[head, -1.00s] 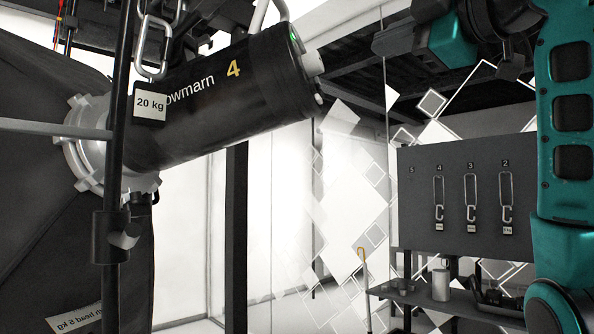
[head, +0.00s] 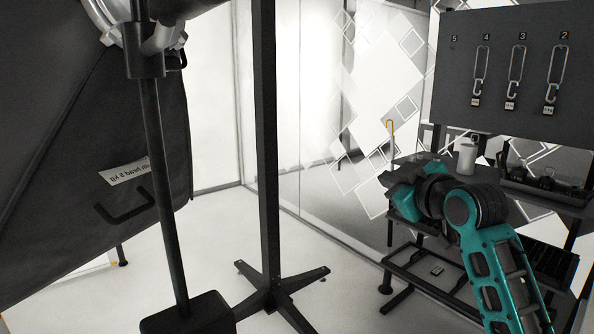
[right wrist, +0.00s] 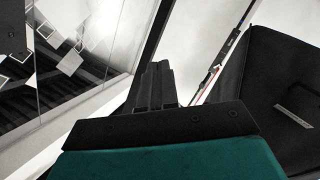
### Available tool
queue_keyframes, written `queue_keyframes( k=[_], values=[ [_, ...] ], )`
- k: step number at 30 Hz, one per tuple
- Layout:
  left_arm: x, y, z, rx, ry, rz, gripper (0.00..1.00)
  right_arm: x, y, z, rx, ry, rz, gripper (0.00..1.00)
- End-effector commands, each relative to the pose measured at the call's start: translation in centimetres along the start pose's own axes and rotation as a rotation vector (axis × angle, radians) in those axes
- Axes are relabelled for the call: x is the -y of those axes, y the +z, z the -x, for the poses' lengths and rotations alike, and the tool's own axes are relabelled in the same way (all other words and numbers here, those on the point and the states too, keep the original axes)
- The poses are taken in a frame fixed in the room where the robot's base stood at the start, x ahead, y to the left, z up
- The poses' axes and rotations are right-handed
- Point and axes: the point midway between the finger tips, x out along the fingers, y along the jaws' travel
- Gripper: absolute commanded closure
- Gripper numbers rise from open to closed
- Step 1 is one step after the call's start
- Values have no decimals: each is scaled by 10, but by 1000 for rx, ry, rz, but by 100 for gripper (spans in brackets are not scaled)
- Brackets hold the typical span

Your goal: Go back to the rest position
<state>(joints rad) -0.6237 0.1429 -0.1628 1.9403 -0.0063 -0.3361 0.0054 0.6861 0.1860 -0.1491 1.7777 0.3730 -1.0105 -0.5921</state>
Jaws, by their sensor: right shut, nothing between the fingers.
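My right arm, teal and black, comes in from the lower right of the head view. Its wrist end, with the right gripper (head: 396,184), is low in front of the shelf cart and points left. The fingers are small and hard to make out there. In the right wrist view the dark fingers of the right gripper (right wrist: 157,88) lie together, shut, with nothing held. My left gripper and left arm are not in view.
A large black softbox (head: 60,190) fills the left. A dark stand (head: 265,150) with spread legs is in the middle. Floor is clear between.

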Motion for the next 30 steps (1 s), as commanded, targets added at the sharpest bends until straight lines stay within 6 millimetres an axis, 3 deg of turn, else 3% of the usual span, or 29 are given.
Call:
queue_keyframes(
  k=[1, 8, 15, 22, 27, 30],
  values=[
    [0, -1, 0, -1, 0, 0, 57, 23, 32, -1, 34, -12, -42, 100],
    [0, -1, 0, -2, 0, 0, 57, 110, 146, 19, 152, -25, -209, 100],
    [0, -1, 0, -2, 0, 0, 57, 202, 245, 79, 271, -35, -362, 100],
    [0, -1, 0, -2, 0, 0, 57, 281, 309, 164, 378, -47, -492, 100],
    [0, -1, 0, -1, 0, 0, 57, 317, 330, 214, 429, -54, -556, 100],
    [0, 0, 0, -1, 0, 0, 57, 327, 335, 230, 443, -56, -575, 100]
  ],
)
